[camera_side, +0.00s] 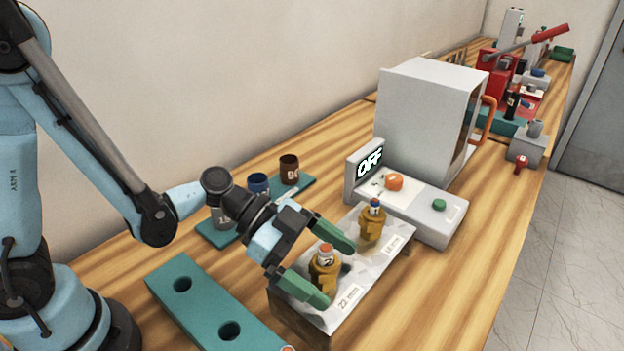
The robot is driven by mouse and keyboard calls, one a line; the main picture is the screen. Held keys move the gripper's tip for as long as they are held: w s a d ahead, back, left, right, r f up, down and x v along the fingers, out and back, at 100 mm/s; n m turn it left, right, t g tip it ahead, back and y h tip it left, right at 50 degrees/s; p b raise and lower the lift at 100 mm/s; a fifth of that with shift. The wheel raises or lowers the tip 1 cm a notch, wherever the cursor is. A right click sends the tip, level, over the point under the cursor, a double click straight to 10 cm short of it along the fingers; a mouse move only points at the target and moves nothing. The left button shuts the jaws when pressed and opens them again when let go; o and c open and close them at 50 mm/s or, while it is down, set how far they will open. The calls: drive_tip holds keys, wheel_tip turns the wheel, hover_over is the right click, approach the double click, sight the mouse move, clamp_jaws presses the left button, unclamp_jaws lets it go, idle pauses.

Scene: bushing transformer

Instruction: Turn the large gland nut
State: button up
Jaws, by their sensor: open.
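The large gland nut (319,279) is brass-coloured, with a red-orange tipped cable end on top. It stands upright at the near end of a grey metal-topped block (376,272), by a label that seems to read 22. My gripper (341,277) has two green fingers and is open. One finger lies on the far side of the large nut and the other on its near side, with the nut between them. I cannot tell whether either finger touches it. A smaller brass gland (371,225) with a blue top stands farther back on the block.
A grey box with an OFF display (369,163), an orange button and a green button stands behind the block. A teal plate with holes (207,303) lies at the left. Cups (289,170) stand on a teal tray. A white cabinet (424,118) is farther back.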

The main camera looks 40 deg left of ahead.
sight(314, 254)
drive_tip(key=shift+a, duration=0.1)
drive_tip(key=shift+v, duration=2.9)
drive_tip(key=shift+w, duration=0.1)
drive_tip(key=shift+w+a+r+m+g, duration=0.1)
drive_tip(key=shift+w+a+m+g, duration=0.1)
drive_tip(key=shift+w+m+g, duration=0.15)
drive_tip(key=shift+w+d+f+m+g, duration=0.1)
drive_tip(key=shift+d+f+m+g, duration=0.45)
drive_tip(key=shift+d, duration=0.4)
drive_tip(key=shift+w+d+f+m+g, duration=0.1)
drive_tip(key=shift+d+f+m+g, duration=0.25)
drive_tip(key=shift+d+m+g, duration=0.5)
drive_tip(key=shift+w+d+f+m+g, duration=0.1)
drive_tip(key=shift+d+f+m+g, duration=0.35)
drive_tip(key=shift+d+g, duration=0.45)
drive_tip(key=shift+d, duration=0.1)
drive_tip(key=c, duration=1.4)
